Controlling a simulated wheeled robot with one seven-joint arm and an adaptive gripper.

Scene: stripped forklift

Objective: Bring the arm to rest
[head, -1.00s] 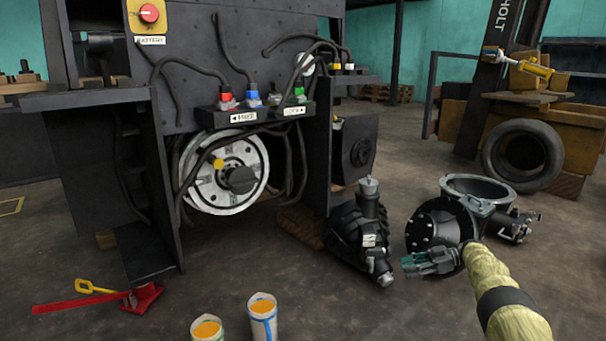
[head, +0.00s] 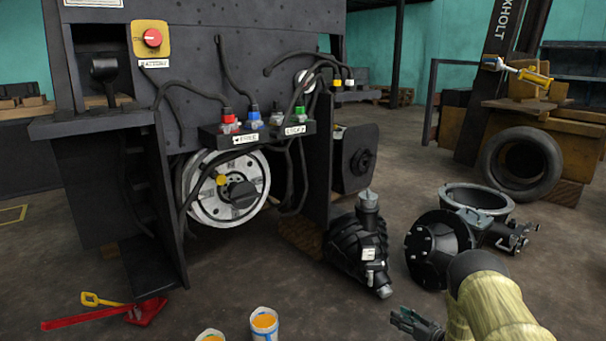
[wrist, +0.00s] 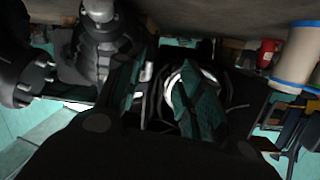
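My gripper (head: 408,322) is low at the bottom of the head view, right of centre, at the end of my arm with its pale yellow sleeve. In the wrist view its two dark fingers with teal pads (wrist: 166,85) stand apart, and I see nothing held between them. The gripper is clear of the stripped forklift (head: 250,65). It is in front of the black ribbed motor unit (head: 357,243) and the black flanged housing (head: 432,250), and I see no contact with either.
A red jack (head: 147,308) lies at lower left. A tyre (head: 521,160) leans at right against wooden blocks. The floor between the cups and the motor unit is clear.

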